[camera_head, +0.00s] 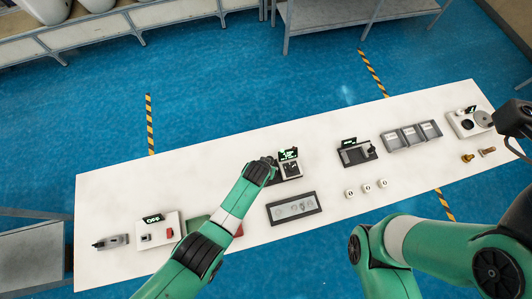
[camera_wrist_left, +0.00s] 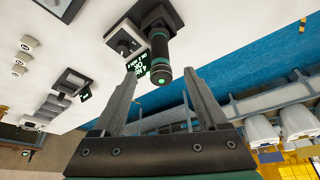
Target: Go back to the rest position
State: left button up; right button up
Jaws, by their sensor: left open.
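My left gripper (camera_head: 268,163) is above the middle of the white table (camera_head: 215,150), beside a small station (camera_head: 291,170) with a lit green display. In the left wrist view its two fingers (camera_wrist_left: 163,72) are spread apart, with nothing clamped. A dark cylinder (camera_wrist_left: 159,50) with a green light on its end stands at the station. Its near end shows between the fingertips, with gaps on both sides. My right arm is at the lower right. A dark end part (camera_head: 514,118) shows at the right edge; its jaws cannot be made out.
A grey tray (camera_head: 270,209) lies in front of the station. An OFF-marked panel (camera_head: 145,243) is at left. Brass parts (camera_head: 467,158) lie far right.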

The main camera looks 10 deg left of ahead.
pick_arm(q)
jog(key=shift+a, duration=0.1)
dwell(0.3)
jog(key=w+a+r+n+t, duration=0.1)
jog(key=w+a+r+t, duration=0.35)
jog(key=r, duration=0.75)
jog(key=w+a+r+n+t, duration=0.1)
jog(key=w+r+t, duration=0.1)
jog(key=w+r, duration=0.75)
jog(key=w+a+r+n+t, duration=0.1)
jog(key=w+a+r+t, duration=0.2)
jog(key=r, duration=1.2)
jog(key=s+a+r+t, duration=0.2)
jog(key=r+t, duration=0.1)
jog(key=r, duration=0.7)
jog(key=s+a+r+t, duration=0.1)
jog(key=s+r+t, duration=0.15)
jog(key=r, duration=0.85)
jog(key=s+a+r+m+t+h, duration=0.1)
jog(key=s+r+t, duration=0.6)
jog(key=s+r, duration=1.1)
jog(key=shift+s+a+m+t, duration=0.4)
jog(key=shift+s+m, duration=0.1)
jog(key=shift+s, duration=0.4)
jog(key=shift+r, duration=0.1)
